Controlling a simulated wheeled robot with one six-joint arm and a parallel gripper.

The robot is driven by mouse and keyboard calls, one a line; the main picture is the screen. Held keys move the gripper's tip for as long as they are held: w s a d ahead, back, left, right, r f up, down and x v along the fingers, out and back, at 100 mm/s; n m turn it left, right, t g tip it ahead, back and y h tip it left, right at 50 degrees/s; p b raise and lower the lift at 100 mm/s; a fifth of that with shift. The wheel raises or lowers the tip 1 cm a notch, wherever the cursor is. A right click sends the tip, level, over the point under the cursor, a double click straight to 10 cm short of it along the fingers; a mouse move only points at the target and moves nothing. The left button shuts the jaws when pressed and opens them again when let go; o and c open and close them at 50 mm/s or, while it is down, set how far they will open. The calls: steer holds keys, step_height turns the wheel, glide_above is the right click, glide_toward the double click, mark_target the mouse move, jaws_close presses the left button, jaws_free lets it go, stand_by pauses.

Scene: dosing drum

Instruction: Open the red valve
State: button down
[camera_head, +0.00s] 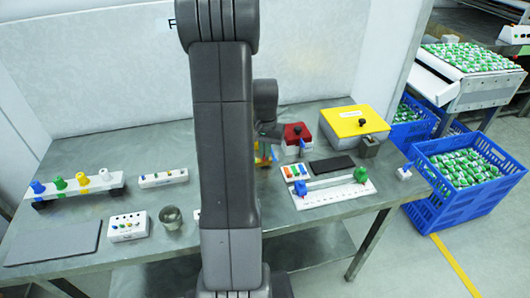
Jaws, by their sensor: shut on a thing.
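No red valve can be made out for certain. A red box (297,133) with a black knob on top stands on the table, right of my arm. A small cluster of coloured parts (263,155), yellow, green, blue and orange, shows just right of my arm and is mostly hidden by it. My gripper (270,136) points down above this cluster, left of the red box. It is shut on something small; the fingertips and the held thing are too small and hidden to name.
A yellow-topped box (354,121) with a black knob stands right of the red box. A white ruled rail (335,191) with blue and green blocks lies in front. Racks of coloured knobs (78,186) and a metal cup (171,217) stand left. Blue crates (465,198) are at right.

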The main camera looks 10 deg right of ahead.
steer(key=shift+m, duration=1.3)
steer(key=c, duration=1.6)
jaws_free()
steer(key=shift+r, duration=0.1)
step_height(320, 180, up, 14)
steer(key=shift+b, duration=0.35)
steer(key=shift+o, duration=0.4)
